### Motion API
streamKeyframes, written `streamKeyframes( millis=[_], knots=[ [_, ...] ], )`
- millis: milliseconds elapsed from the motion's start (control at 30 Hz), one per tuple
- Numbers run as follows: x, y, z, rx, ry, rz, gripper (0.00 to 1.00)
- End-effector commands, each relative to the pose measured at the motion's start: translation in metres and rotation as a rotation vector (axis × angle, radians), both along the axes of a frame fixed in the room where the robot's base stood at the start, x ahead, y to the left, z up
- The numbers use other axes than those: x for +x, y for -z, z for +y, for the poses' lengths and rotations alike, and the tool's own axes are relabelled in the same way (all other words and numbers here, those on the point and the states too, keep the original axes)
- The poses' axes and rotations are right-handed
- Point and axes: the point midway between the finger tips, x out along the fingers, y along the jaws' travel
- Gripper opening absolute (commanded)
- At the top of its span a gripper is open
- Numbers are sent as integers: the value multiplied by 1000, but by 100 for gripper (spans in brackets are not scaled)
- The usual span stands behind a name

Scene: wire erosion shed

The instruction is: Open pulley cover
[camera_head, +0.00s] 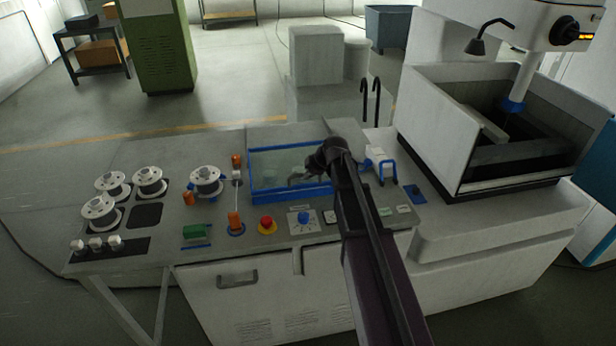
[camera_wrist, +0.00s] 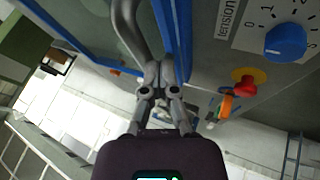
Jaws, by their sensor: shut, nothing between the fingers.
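The pulley cover (camera_head: 268,163) is a clear pane in a blue frame, lying closed over the bench panel in the head view. My gripper (camera_head: 299,178) is over the right half of the pane, and my arm hides the frame's right side. In the wrist view my gripper (camera_wrist: 158,74) is shut and holds nothing, with its fingertips close to a blue frame bar (camera_wrist: 182,35). A grey curved bar (camera_wrist: 130,30) passes by the fingertips; I cannot tell whether they touch it.
A red stop button (camera_head: 267,225) and a blue tension knob (camera_head: 303,217) stand in front of the cover. White spools (camera_head: 207,181) are at its left. The machine's tank (camera_head: 430,125) rises at the right. Floor behind the bench is partly clear.

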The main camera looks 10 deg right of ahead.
Motion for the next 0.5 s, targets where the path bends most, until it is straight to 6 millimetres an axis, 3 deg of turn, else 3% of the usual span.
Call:
streamKeyframes(
  millis=[267,500],
  knots=[
    [49,0,0,0,0,-1,0],
    [118,0,0,0,0,-1,0]
  ],
)
